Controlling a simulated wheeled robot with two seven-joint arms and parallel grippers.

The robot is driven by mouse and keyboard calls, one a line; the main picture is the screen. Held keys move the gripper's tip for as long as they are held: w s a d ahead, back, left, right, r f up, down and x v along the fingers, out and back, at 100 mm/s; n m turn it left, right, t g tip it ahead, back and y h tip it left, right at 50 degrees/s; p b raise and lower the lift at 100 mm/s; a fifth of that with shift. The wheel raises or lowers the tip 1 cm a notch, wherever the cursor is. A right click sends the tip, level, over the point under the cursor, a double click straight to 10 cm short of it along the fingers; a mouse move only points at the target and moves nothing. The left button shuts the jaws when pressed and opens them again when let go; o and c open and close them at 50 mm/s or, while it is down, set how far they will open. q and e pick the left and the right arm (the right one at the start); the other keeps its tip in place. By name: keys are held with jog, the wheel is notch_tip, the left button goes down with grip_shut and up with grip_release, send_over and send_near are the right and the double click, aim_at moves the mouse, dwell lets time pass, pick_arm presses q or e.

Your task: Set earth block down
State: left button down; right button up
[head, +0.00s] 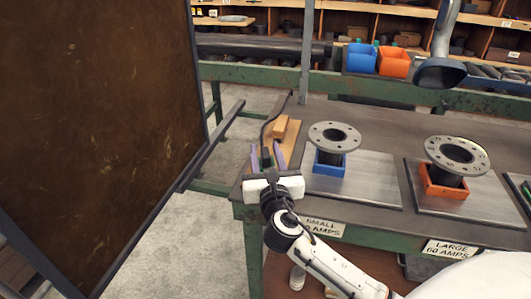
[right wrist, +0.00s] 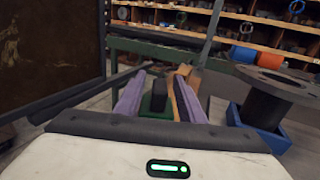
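The earth block (head: 265,157) is a small dark green and black block at the left end of the bench, with a black cable running up from its far side. It also shows in the right wrist view (right wrist: 157,98), between the two purple fingers. My right gripper (head: 267,156) is over the bench's left end, its fingers spread on either side of the block. A gap shows between the fingers and the block in the head view. The block's underside and its contact with the bench are hidden. My left gripper is not in view.
Wooden blocks (head: 281,134) lie just beyond the gripper. To the right, a flanged pipe (head: 334,136) stands in a blue holder (head: 329,165) on a metal plate; another (head: 457,155) stands in an orange holder (head: 442,184). A large brown screen (head: 95,120) is at left.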

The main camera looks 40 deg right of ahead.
jog(key=v, duration=1.2)
jog(key=shift+r, duration=0.1)
dwell(1.1)
